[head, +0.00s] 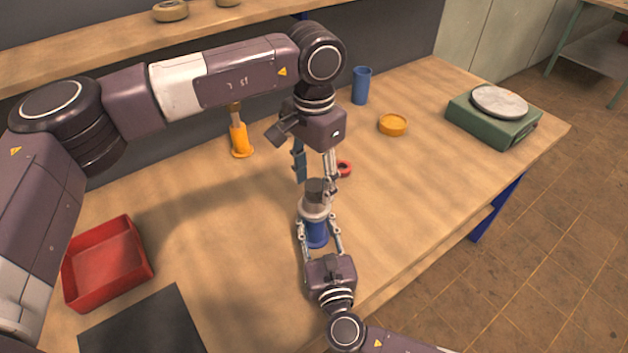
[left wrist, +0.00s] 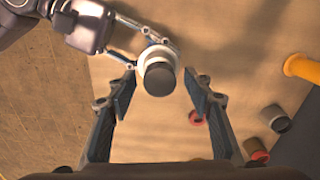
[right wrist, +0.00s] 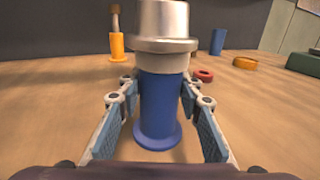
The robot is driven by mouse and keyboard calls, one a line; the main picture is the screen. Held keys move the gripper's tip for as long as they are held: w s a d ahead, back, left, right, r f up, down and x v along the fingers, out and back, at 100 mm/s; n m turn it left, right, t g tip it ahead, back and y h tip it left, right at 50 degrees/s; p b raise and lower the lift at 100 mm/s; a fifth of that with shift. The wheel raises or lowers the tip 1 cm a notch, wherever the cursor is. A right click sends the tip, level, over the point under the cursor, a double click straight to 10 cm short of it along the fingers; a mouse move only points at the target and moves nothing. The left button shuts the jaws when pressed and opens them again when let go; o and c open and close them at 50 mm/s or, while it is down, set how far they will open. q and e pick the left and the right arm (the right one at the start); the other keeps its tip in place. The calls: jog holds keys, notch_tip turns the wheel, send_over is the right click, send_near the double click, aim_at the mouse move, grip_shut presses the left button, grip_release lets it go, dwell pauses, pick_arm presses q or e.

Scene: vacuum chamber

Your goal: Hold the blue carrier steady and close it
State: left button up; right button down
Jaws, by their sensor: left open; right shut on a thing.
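The blue carrier (head: 317,237) stands upright on the bench, with its flanged foot showing in the right wrist view (right wrist: 158,110). My right gripper (head: 320,229) is shut on it from the near side, one finger on each side. A silver cap (right wrist: 160,28) with a wider rim sits on top of the carrier; I cannot tell how firmly it is seated. The cap's dark round top (head: 315,188) also shows in the left wrist view (left wrist: 159,78). My left gripper (head: 316,180) is open, pointing down above the cap, its fingers on either side and apart from it.
A red ring (head: 344,168) lies just behind the carrier. A red tray (head: 105,268) and a dark mat (head: 142,325) are at left.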

pick_arm(q)
notch_tip(320, 180, up, 4)
jog(key=shift+r, duration=0.1)
jog(key=shift+c, duration=0.6)
